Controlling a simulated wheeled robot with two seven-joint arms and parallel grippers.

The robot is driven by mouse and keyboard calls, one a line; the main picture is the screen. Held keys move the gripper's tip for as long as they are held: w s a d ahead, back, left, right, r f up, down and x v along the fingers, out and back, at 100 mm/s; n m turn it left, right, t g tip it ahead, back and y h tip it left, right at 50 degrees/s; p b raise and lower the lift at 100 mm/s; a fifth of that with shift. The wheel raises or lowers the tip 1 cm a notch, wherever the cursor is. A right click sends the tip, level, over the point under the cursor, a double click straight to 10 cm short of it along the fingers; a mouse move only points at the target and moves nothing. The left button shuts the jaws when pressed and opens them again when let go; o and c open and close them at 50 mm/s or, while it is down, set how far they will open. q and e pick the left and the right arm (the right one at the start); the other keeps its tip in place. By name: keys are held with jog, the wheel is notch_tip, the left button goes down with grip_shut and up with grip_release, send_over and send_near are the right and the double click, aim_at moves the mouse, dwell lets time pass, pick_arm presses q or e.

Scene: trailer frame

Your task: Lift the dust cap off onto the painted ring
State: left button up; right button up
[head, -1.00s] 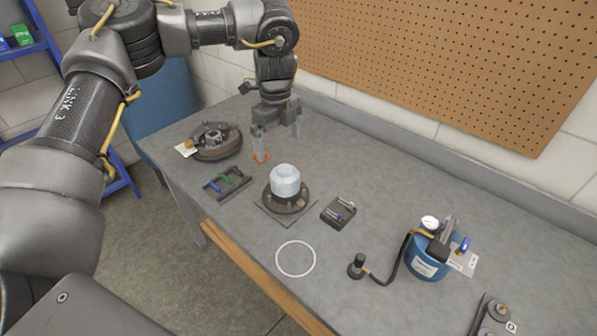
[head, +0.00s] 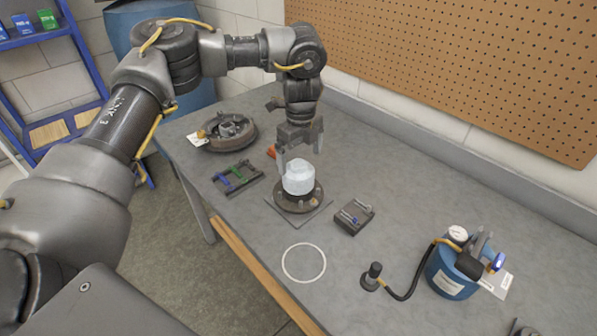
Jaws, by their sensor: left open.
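The dust cap (head: 299,179) is a pale, whitish stepped cylinder. It sits upright on a dark round hub (head: 297,203) on a square plate on the workbench. The painted ring (head: 304,262) is a thin white circle on the bench, in front of the hub and empty. My left gripper (head: 299,160) points down, just above and behind the cap. Its fingers are apart, near the cap's top; I cannot tell whether they touch it. My right gripper is not in view.
A drum-like part (head: 229,131) and a rack with blue and green tools (head: 238,178) lie left of the hub. A small dark block (head: 354,217) stands close right. A blue canister (head: 454,272) with a hose (head: 405,290) is further right. A pegboard wall (head: 450,60) stands behind.

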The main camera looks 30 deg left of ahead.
aim_at(298, 163)
pick_arm(q)
jog(key=shift+a+f, duration=0.1)
jog(key=shift+f, duration=0.35)
jog(key=shift+s+f, duration=0.2)
jog(key=shift+f, duration=0.15)
notch_tip(298, 163, down, 4)
jog(key=shift+a+r+p, duration=0.15)
jog(key=shift+r+p, duration=0.05)
jog(key=shift+p, duration=0.7)
jog(key=shift+f, duration=0.4)
jog(key=c, duration=0.9)
jog(key=shift+c, duration=0.2)
jog(key=shift+r, duration=0.2)
